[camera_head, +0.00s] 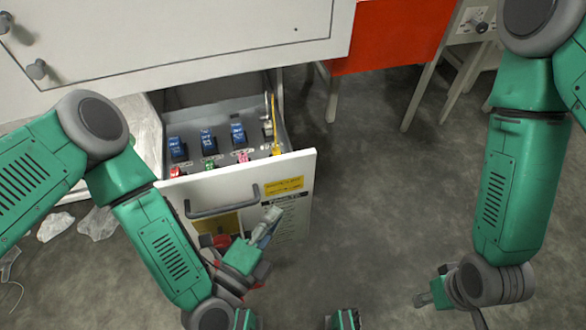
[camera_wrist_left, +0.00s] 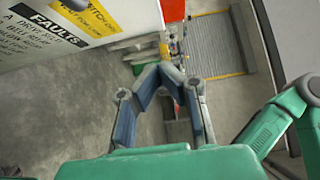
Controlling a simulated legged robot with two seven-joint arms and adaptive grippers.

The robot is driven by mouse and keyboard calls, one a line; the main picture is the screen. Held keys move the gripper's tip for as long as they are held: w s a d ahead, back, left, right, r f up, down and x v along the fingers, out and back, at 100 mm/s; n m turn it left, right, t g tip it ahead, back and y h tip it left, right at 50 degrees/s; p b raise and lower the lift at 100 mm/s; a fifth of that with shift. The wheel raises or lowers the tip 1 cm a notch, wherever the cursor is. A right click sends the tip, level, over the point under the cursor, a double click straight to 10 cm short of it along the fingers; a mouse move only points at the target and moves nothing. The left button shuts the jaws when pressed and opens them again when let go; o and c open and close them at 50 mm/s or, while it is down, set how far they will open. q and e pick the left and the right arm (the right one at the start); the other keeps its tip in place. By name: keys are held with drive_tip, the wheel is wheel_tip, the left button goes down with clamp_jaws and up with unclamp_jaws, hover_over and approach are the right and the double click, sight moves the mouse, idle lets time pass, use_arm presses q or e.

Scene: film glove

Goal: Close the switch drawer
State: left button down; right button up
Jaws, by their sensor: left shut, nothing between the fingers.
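The switch drawer stands pulled out below the white cabinet in the head view. Its white front panel (camera_head: 300,185) has a grey bar handle (camera_head: 222,204) and yellow and black labels. Inside are several blue switches (camera_head: 209,141) and small coloured knobs. My left gripper (camera_head: 268,222) is in front of the panel, right of and below the handle. Whether it touches the panel is not clear. In the left wrist view, its fingers (camera_wrist_left: 164,68) are shut and empty, with the labelled panel (camera_wrist_left: 95,22) at upper left. My right gripper (camera_head: 428,296) is low at right, away from the drawer; its fingers are unclear.
The white cabinet (camera_head: 190,30) overhangs the drawer. A red panel (camera_head: 390,38) and grey legs stand to the right at the back. Clear plastic scraps (camera_head: 97,223) lie on the floor at left. The grey floor (camera_head: 370,200) right of the drawer is clear.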

use_arm(q)
drive_tip(key=b, duration=0.3)
approach(296, 160)
drive_tip(key=w+d, duration=0.3)
drive_tip(key=d, duration=0.1)
drive_tip(key=w, duration=0.1)
drive_tip(key=w+b, duration=0.1)
drive_tip(key=shift+w+a+f, duration=0.1)
drive_tip(key=shift+w+a, duration=0.1)
drive_tip(key=shift+w, duration=0.05)
drive_tip(key=shift+w+a, duration=0.1)
drive_tip(key=shift+w, duration=0.15)
